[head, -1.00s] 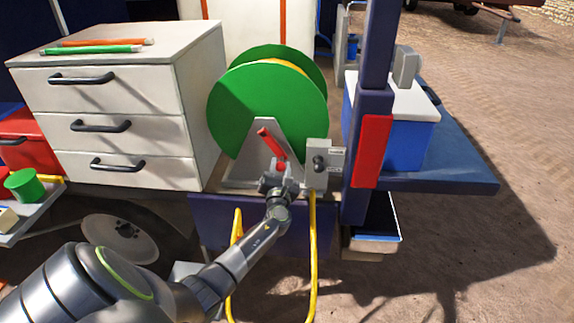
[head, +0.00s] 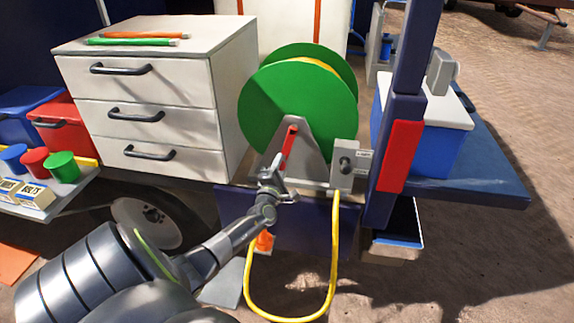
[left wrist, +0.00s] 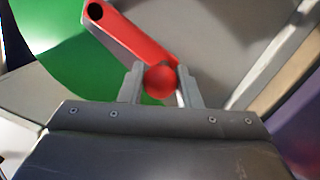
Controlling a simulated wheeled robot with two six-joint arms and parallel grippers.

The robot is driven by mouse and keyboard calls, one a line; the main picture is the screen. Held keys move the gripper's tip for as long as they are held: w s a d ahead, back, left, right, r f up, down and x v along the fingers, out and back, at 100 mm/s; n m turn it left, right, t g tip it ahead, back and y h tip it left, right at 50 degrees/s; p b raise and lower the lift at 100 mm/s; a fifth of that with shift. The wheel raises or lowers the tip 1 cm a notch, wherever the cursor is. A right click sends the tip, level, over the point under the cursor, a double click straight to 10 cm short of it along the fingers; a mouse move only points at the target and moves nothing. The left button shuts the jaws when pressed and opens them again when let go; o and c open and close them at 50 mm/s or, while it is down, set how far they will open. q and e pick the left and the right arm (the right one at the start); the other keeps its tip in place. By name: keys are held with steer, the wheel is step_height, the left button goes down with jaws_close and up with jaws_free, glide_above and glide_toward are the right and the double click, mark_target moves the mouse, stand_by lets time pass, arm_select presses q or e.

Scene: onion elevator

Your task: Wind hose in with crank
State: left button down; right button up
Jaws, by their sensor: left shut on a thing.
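The green hose reel (head: 298,105) stands on a grey stand (head: 312,165) on the truck bed. Its red crank arm (head: 289,147) points down and slightly left. My left gripper (head: 272,185) is at the crank's lower end. In the left wrist view, my left gripper (left wrist: 161,88) is shut on the round red crank knob (left wrist: 160,80), one finger on each side, with the red crank arm (left wrist: 135,35) running up and left. The yellow hose (head: 335,250) hangs in a loop below the bed. My right gripper is not in view.
A grey control box (head: 345,165) stands right of the reel, beside the blue post (head: 405,90) with a red panel (head: 400,155). A white drawer cabinet (head: 150,95) stands left. A shelf with small cups (head: 62,167) is at far left.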

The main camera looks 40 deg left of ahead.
arm_select(q)
steer(key=shift+s+a+r+m, duration=0.2)
steer(key=shift+s+a+m, duration=0.05)
steer(key=shift+a+m, duration=0.3)
steer(key=c, duration=1.1)
jaws_free()
steer(key=b+v, duration=0.1)
steer(key=v, duration=1.6)
steer(key=shift+s+r, duration=0.15)
steer(key=shift+s, duration=0.1)
